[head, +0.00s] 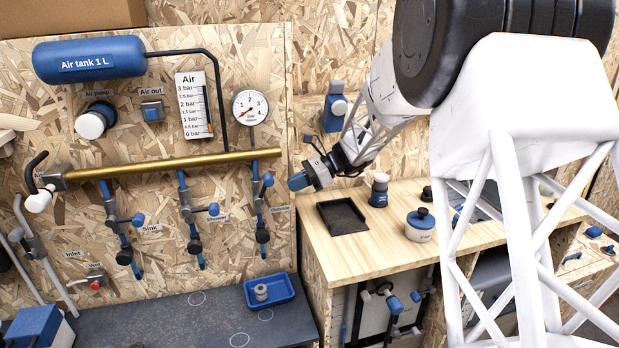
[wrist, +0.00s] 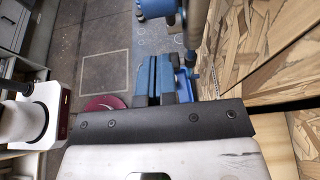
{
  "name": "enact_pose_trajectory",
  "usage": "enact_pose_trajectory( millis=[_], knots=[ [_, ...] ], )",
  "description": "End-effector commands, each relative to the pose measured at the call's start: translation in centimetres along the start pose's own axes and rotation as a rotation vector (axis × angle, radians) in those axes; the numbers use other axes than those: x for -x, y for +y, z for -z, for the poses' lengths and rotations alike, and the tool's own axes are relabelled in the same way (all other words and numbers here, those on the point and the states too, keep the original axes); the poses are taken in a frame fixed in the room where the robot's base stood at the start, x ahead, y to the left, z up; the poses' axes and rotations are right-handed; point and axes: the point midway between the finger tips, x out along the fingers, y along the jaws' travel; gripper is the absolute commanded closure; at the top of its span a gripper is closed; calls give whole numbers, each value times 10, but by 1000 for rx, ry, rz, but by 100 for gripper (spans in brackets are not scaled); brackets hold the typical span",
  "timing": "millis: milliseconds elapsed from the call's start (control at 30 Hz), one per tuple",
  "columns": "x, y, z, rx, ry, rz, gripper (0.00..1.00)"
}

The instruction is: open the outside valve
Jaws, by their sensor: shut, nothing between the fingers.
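The outside valve (head: 258,197) is on the rightmost vertical pipe under the brass manifold, left of the "Outside" label. It has a blue lever end (head: 268,180) at its upper right, and a black knob hangs lower on the pipe. My gripper (head: 295,182) is just right of this valve, near the panel's right edge, and looks apart from it. In the wrist view my gripper's blue fingers (wrist: 154,78) are together and empty. A blue part and a grey pipe show beyond them at the top; I cannot tell for certain that they are this valve.
The sink valve (head: 125,225) and shower valve (head: 192,215) hang to the left on the panel. A blue tray (head: 252,298) lies on the dark surface below.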

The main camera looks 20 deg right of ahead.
Motion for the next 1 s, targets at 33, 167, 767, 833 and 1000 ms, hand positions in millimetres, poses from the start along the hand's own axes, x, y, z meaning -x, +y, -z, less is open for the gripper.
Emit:
enact_pose_trajectory(
  millis=[33,167,767,833,1000],
  knots=[
    [-4,0,-8,4,0,0,100],
    [-14,0,-18,3,-1,0,100],
    [-23,0,-27,2,0,1,100],
    [-24,0,-30,3,0,1,100],
    [-32,0,-43,2,0,0,100]
  ],
)
